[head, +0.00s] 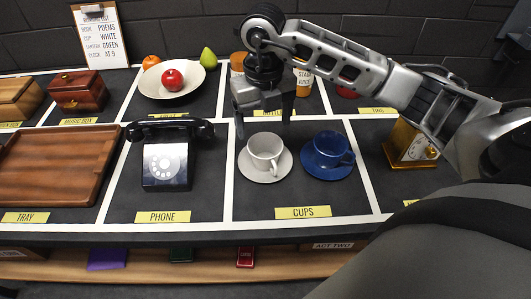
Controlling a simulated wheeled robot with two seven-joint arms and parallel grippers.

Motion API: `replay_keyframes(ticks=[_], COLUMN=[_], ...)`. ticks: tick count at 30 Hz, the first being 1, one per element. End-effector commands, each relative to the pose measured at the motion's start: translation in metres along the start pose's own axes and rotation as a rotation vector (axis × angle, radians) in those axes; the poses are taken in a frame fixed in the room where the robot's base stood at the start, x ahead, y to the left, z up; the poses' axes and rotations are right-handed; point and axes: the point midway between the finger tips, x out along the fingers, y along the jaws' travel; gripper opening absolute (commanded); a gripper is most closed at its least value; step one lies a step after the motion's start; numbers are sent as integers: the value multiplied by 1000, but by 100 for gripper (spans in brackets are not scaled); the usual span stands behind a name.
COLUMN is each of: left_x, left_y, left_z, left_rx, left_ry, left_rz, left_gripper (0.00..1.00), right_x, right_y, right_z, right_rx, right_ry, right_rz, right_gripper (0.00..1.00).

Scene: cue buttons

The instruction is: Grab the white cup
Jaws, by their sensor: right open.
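The white cup (265,147) stands upright on a white saucer (249,172) in the section labelled CUPS. A blue cup (330,146) stands on a blue saucer (322,173) just to its right. My right gripper (265,122) points down above and behind the white cup, with its fingers apart and nothing between them. It appears clear of the cup. My left gripper is not in view.
A black phone (168,165) stands left of the cups and a gold clock (408,145) stands to the right. A wooden tray (60,165) lies at the left. Behind are a fruit bowl (190,85) and orange-and-white jars, partly hidden by my arm.

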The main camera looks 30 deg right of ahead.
Motion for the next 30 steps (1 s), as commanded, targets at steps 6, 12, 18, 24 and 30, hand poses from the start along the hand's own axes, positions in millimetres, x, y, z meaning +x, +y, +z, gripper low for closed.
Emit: replay_keyframes(ticks=[6,12,18,24,30], left_x=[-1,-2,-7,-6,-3], left_y=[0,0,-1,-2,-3], left_z=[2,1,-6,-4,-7], left_rx=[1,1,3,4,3], left_ry=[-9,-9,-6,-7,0], left_rz=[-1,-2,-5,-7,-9], left_gripper=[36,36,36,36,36], right_x=[37,49,77,97,98], right_y=[0,0,-3,-2,-2], right_z=[-1,-1,-8,-6,-6], right_rx=[-1,-3,-2,-4,-4], right_ry=[2,1,5,1,0], right_rz=[1,2,1,3,2], right_gripper=[80,80,80,80,80])
